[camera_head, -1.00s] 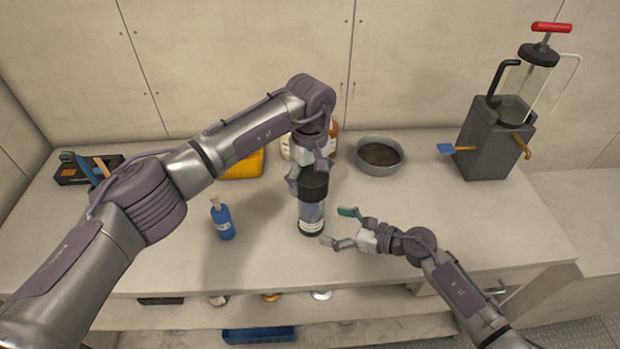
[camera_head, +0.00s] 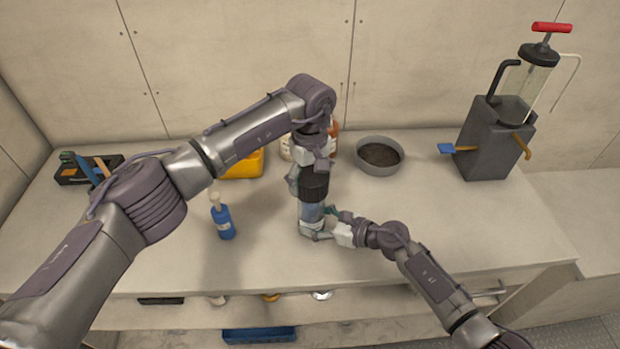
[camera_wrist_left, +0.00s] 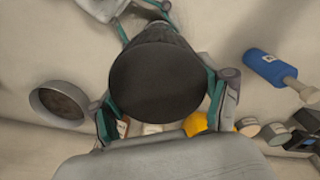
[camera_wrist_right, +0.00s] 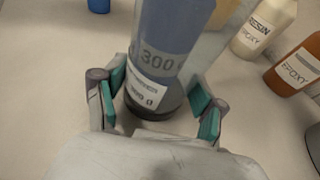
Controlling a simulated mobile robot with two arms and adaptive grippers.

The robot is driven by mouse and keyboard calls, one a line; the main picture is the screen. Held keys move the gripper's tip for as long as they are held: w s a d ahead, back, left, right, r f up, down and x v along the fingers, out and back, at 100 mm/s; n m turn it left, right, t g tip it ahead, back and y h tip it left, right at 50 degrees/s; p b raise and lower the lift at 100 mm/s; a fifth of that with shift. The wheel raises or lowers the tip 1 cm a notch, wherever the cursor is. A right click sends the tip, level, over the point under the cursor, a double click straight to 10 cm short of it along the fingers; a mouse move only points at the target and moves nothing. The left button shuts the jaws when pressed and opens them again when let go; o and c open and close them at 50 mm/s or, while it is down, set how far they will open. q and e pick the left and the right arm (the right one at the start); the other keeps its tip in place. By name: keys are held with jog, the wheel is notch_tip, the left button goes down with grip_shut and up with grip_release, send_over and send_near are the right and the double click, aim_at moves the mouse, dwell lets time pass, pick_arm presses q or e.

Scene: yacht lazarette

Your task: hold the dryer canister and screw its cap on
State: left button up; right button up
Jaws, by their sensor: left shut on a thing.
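The canister is a clear cylinder with blue contents and a white label, upright on the bench; its body (camera_head: 312,212) shows in the head view and in the right wrist view (camera_wrist_right: 165,50). The black ribbed cap (camera_head: 314,184) is directly over its top; I cannot tell whether it is threaded. My left gripper (camera_wrist_left: 160,85) is shut on the cap from above, and the cap hides the canister's top in that view. My right gripper (camera_wrist_right: 160,100) has its fingers either side of the canister's lower body, open, with no clear contact.
A blue bottle (camera_head: 223,221) stands left of the canister. A grey bowl (camera_head: 399,168) is behind right. Resin (camera_wrist_right: 265,25) and epoxy (camera_wrist_right: 296,66) bottles stand behind. A pump unit (camera_head: 492,140) is at the far right. The bench front left of the arms is clear.

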jog(key=c, duration=0.4)
jog(key=shift+c, duration=0.2)
pick_arm(q)
jog(key=shift+f, duration=1.05)
dwell(1.3)
pick_arm(e)
jog(key=shift+o, duration=1.3)
jog(key=c, duration=0.9)
pick_arm(q)
jog(key=m, duration=0.5)
jog(key=shift+d, duration=0.15)
jog(key=m, duration=0.7)
jog(key=shift+d+m, duration=0.2)
jog(key=shift+m, duration=0.1)
